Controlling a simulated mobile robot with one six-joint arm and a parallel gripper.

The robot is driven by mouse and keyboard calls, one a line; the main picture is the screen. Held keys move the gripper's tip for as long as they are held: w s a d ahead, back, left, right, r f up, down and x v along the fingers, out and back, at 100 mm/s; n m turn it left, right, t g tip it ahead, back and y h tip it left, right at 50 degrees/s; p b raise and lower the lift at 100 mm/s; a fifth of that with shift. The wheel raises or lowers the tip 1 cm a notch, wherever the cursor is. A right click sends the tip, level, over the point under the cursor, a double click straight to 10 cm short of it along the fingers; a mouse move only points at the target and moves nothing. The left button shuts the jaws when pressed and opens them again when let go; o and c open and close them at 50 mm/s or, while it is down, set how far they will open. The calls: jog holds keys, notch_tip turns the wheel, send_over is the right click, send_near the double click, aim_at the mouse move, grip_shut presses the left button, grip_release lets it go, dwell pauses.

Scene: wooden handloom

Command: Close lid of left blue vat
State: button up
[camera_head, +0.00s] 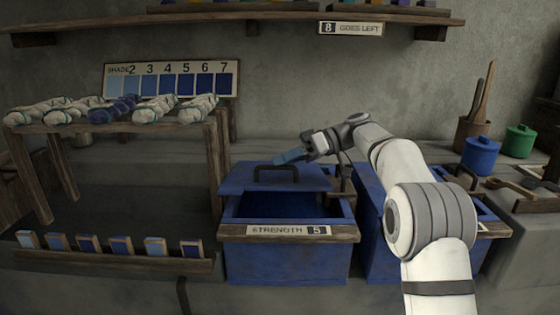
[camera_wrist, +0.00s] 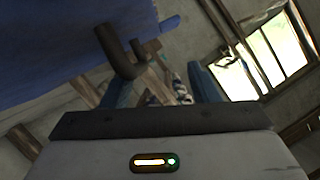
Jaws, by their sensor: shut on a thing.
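The left blue vat (camera_head: 285,264) stands in the middle of the head view, with a "STRENGTH 5" plate on its front rail. Its blue lid (camera_head: 237,181) lies over the back part, and dark blue dye shows at the open front. The lid has a dark bar handle (camera_head: 275,168). My gripper (camera_head: 283,158) reaches in from the right at the handle, its blue fingers pointing left. In the wrist view the dark handle (camera_wrist: 121,58) is close in front of the fingers, with the lid's blue face (camera_wrist: 60,45) beyond. The exact finger contact is partly hidden.
A second blue vat (camera_head: 372,240) stands to the right, partly behind my arm. A wooden rack (camera_head: 110,126) with yarn skeins is at the left. A low rail (camera_head: 115,262) holds several colour samples. Blue (camera_head: 481,156) and green (camera_head: 519,142) pots stand at the right.

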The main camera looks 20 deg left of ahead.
jog(key=shift+p+v, duration=1.95)
jog(key=shift+v, duration=1.15)
jog(key=shift+c, duration=0.4)
jog(key=shift+w+d+r+p, duration=0.15)
jog(key=shift+d+r+p, duration=0.2)
jog(key=shift+d+p, duration=0.15)
jog(key=shift+w+d+f, duration=0.15)
jog(key=shift+w+d, duration=0.15)
jog(key=shift+d, duration=0.1)
jog(key=shift+p, duration=0.4)
